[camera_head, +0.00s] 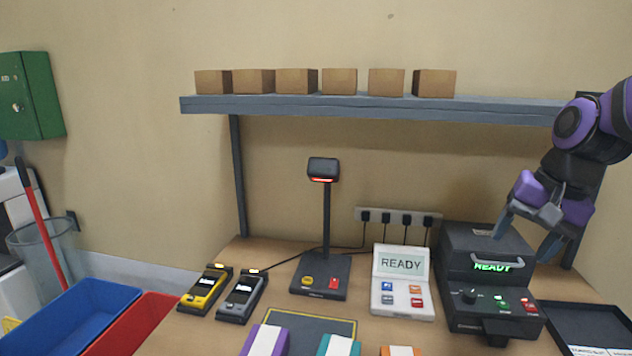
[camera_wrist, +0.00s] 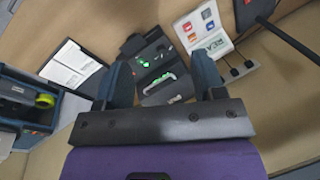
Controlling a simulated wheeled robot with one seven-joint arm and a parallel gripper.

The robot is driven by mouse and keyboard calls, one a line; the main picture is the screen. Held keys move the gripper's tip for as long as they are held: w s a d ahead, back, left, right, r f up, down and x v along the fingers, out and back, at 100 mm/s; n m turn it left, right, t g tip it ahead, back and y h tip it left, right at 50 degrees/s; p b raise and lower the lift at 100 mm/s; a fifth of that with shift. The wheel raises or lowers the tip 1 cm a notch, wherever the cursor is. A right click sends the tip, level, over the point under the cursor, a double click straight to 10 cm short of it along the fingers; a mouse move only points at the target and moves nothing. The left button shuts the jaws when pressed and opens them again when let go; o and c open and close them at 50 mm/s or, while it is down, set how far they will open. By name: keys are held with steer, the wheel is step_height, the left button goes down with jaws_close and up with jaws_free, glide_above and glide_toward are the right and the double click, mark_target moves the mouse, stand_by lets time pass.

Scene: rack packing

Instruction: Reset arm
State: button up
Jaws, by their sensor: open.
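My gripper (camera_head: 523,236) is at the right in the head view, on my purple and grey arm. It hangs in the air in front of the black machine (camera_head: 487,262) with a green READY display. Its two fingers are apart with nothing between them. In the wrist view the fingers of my gripper (camera_wrist: 160,82) are also spread and empty. The black machine (camera_wrist: 158,65) shows beyond and between them, apart from the fingers.
A grey shelf (camera_head: 330,106) carries several brown boxes. On the table are a white READY device (camera_head: 402,282), a scanner stand (camera_head: 320,277), two handheld devices (camera_head: 206,290) and a black tray (camera_head: 588,328). Blue (camera_head: 75,318) and red bins stand at left.

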steer(key=s+r+n+t+h, duration=0.1)
steer(key=s+r+n, duration=0.1)
steer(key=s, duration=0.4)
steer(key=s+a+r+n+t+h, duration=0.1)
steer(key=s+r+n+t, duration=0.1)
steer(key=s, duration=0.4)
steer(key=r+n, duration=0.1)
steer(key=n, duration=0.1)
steer(key=shift+s+a+n, duration=0.25)
steer(key=shift+n, duration=0.05)
